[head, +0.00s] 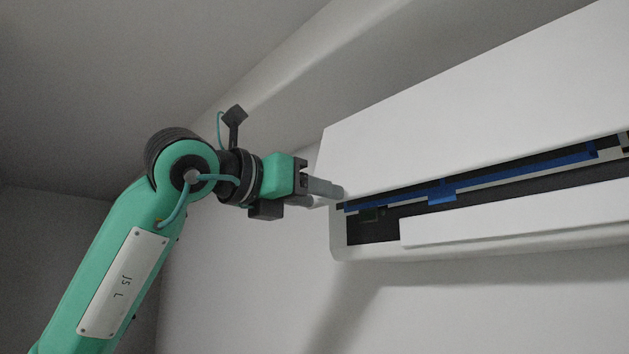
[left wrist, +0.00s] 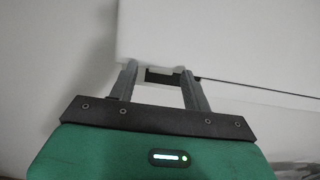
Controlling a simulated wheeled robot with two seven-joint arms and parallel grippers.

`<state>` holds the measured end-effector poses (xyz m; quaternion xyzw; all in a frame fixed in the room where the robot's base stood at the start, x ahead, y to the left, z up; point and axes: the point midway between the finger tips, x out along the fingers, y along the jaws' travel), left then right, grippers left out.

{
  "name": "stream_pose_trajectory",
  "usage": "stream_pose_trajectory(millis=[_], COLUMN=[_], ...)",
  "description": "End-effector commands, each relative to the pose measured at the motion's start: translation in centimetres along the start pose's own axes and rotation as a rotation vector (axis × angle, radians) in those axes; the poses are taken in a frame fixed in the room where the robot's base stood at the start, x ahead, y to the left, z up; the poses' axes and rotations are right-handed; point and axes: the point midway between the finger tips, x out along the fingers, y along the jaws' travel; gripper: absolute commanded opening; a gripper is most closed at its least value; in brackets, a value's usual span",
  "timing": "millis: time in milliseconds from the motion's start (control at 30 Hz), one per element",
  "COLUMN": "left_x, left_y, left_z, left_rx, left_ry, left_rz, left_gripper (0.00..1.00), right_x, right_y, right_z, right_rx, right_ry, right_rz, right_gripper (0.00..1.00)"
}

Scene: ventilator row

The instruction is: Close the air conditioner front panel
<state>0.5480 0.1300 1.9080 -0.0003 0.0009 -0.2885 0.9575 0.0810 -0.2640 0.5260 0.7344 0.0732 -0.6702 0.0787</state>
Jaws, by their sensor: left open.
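The air conditioner front panel (head: 470,105) is a long white cover in the upper right of the head view. It stands ajar along its lower edge, with a dark gap and blue parts showing under it. My left gripper (head: 333,191) is at the panel's lower left corner, its fingers close to the edge; I cannot tell whether they touch it. In the left wrist view the panel (left wrist: 222,38) fills the upper right, and the two fingers of the open gripper (left wrist: 160,75) reach up to its lower corner with nothing clearly between them. My right gripper is not in view.
The air conditioner body (head: 341,238) is fixed to a pale wall (head: 240,280). A white lower flap (head: 520,225) sits below the gap. A sloped ceiling ledge (head: 270,85) runs above the unit. The space below the unit looks clear.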

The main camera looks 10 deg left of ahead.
Motion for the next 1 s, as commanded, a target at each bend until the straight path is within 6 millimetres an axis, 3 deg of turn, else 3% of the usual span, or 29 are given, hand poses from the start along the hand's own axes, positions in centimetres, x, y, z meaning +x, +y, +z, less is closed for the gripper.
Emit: stream_pose_trajectory(millis=[367, 633, 833, 1000], left_x=[0.6, 0.6, 0.7, 1.5], left_y=[0.0, 0.0, 0.0, 0.0], left_z=[0.0, 0.0, -0.3, -1.1], left_rx=[0.000, 0.000, 0.000, -0.001], left_ry=[-0.001, -0.001, -0.007, -0.056], left_rz=[0.000, 0.000, 0.000, 0.000], left_gripper=[0.49, 0.00, 0.00, 0.00], right_x=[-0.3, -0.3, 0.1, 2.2], right_y=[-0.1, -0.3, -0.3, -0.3], right_z=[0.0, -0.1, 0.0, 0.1], right_rx=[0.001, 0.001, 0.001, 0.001], right_ry=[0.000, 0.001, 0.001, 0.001], right_rz=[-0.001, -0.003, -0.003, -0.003], right_gripper=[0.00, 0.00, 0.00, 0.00])
